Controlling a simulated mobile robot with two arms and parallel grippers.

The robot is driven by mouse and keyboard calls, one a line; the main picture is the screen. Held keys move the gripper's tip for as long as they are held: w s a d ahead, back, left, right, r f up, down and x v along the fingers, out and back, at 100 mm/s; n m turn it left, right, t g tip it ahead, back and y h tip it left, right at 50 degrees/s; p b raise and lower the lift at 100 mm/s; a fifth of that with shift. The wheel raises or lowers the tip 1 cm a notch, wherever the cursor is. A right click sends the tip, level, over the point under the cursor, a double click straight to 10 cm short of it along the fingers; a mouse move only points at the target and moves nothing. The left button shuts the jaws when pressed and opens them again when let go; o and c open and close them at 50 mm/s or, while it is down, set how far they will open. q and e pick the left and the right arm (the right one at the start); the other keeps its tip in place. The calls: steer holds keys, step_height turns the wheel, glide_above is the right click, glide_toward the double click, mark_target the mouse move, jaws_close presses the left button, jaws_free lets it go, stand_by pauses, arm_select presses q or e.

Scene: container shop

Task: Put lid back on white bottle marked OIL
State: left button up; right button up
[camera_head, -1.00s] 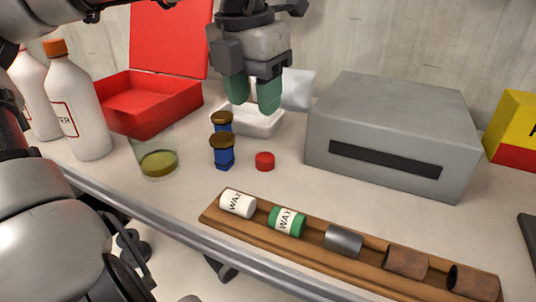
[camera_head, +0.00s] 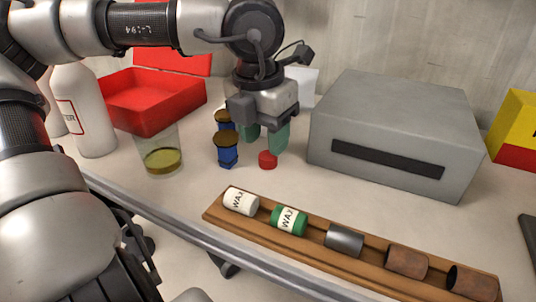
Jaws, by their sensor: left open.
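A small red lid (camera_head: 267,160) lies on the table, right of two blue jars. My left gripper (camera_head: 265,141) is open, with its green fingers pointing down just above and behind the lid; I cannot tell whether they touch it. A white bottle (camera_head: 93,125) stands at the left, its partly visible label ending in "ER". Its top is hidden behind my left arm. Another white bottle (camera_head: 56,115) stands behind it, mostly hidden, its label unreadable. I see no OIL marking. My right gripper is not in view.
Blue jars with brown lids (camera_head: 226,150) stand close left of the gripper. A glass of yellowish liquid (camera_head: 161,160), an open red box (camera_head: 150,101), a grey machine (camera_head: 395,130) and a wooden tray (camera_head: 318,255) of small cylinders surround the spot.

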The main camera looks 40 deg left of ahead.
mark_target(267, 155)
arm_select(q)
steer(key=f, duration=0.3)
steer(key=shift+w+f, duration=0.25)
steer(key=shift+w, duration=0.15)
steer(key=shift+s, duration=0.1)
steer(key=c, duration=0.7)
